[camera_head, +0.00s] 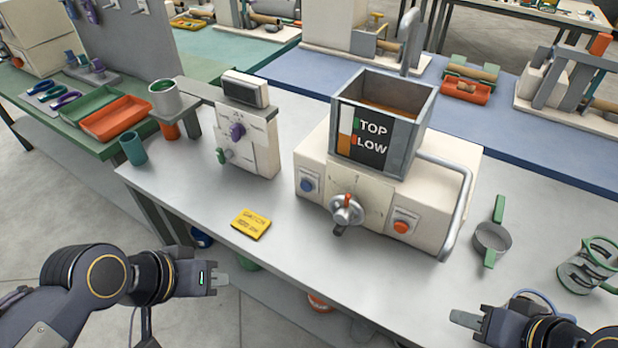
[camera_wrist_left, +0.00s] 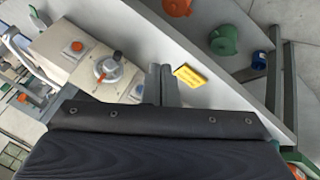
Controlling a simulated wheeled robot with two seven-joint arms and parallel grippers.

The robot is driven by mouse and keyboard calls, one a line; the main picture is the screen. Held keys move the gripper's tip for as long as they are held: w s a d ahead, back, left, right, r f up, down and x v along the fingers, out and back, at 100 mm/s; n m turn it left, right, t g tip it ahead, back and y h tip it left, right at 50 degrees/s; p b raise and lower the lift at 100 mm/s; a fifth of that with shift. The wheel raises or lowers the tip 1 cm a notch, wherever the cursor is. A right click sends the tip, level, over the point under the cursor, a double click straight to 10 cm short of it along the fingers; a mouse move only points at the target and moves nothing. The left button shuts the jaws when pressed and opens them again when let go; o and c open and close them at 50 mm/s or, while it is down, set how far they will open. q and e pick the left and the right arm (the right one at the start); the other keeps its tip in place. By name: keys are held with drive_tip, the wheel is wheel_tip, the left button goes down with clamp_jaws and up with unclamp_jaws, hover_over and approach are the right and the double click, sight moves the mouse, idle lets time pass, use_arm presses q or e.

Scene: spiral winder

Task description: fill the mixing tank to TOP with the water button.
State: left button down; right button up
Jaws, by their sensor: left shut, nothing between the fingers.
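The grey open-topped mixing tank (camera_head: 407,138) sits on a cream machine base (camera_head: 462,155). Its front gauge (camera_head: 346,128) has TOP and LOW marks; orange fills the strip's lower part, around LOW, with white above. Orange-brown content shows inside. A blue button (camera_head: 307,185) is on the base's left front, an orange-red button (camera_head: 402,227) on its right front. I cannot read which is labelled water. My left gripper (camera_head: 218,279) is shut and empty beyond the table's front edge, apart from the buttons. My right gripper (camera_head: 466,318) is at the lower right; its jaws are unclear.
A silver valve with an orange-tipped handle (camera_head: 347,208) sits between the buttons. A yellow card (camera_head: 251,223) lies on the table. A cream panel with knobs (camera_head: 247,143) stands left, a green strainer (camera_head: 491,238) and a jug (camera_head: 590,265) right. The front table strip is mostly clear.

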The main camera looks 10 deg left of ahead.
sight(306, 186)
use_arm(q)
drive_tip(key=shift+s+a, duration=0.1)
drive_tip(key=shift+s, duration=0.1)
drive_tip(key=w+d+f+n+b, duration=0.1)
drive_tip(key=w+f+n, duration=0.3)
drive_tip(key=w+n, duration=0.3)
drive_tip(key=w+d+f+n+t+b, duration=0.1)
drive_tip(key=w+f+n+b, duration=0.1)
drive_tip(key=w+f+n, duration=0.2)
drive_tip(key=w+d+f+n+t+b, duration=0.1)
drive_tip(key=w+f+n, duration=0.3)
drive_tip(key=w+n, duration=0.6)
drive_tip(key=shift+w+d+f+n+b, duration=0.25)
drive_tip(key=shift+w+d+n+b, duration=0.2)
drive_tip(key=shift+w, duration=0.3)
drive_tip(key=shift+w+d+r+p, duration=0.15)
drive_tip(key=shift+w+d+p, duration=0.05)
drive_tip(key=shift+w+p, duration=0.2)
drive_tip(key=w+p, duration=0.1)
drive_tip(key=w, duration=0.1)
drive_tip(key=w+d+p, duration=0.1)
drive_tip(key=w, duration=0.1)
drive_tip(key=w+d+p, duration=0.1)
drive_tip(key=w, duration=0.1)
drive_tip(key=shift+w+d, duration=0.1)
drive_tip(key=shift+w+d+p, duration=0.2)
drive_tip(key=shift+w+p, duration=0.1)
drive_tip(key=shift+w, duration=0.35)
drive_tip(key=shift+w, duration=0.1)
